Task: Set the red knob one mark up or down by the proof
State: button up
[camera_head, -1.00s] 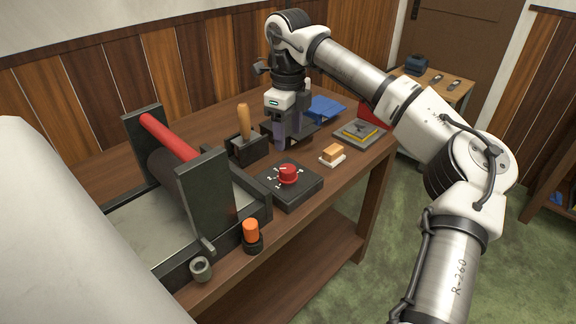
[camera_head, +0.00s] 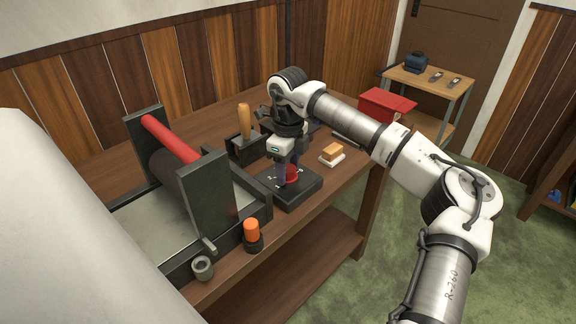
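The red knob (camera_head: 292,173) stands on a black box (camera_head: 296,192) with white marks on its top, near the front edge of the bench. My gripper (camera_head: 287,177) points down at the knob, with its dark fingers low beside it. One finger covers the knob's left side and part of the dial. I cannot tell whether the fingers touch or grip it, nor where its pointer stands. I cannot make out a printed proof. A press with a dark roller (camera_head: 172,172) and a red bar (camera_head: 168,138) stands to the left.
An orange-topped block (camera_head: 333,152) lies right of the dial box. A wooden-handled tool (camera_head: 244,120) stands in a black holder behind it. An orange-capped piece (camera_head: 251,231) and a grey ring (camera_head: 202,267) are at the front. My arm hides part of the bench's right end.

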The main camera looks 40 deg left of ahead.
jog(key=c, duration=0.8)
jog(key=shift+o, duration=0.2)
jog(key=shift+m, duration=0.3)
jog(key=m+b, duration=0.2)
jog(key=m, duration=0.3)
jog(key=shift+b, duration=0.35)
jog(key=shift+m+b, duration=0.65)
jog(key=shift+m, duration=1.35)
jog(key=o, duration=1)
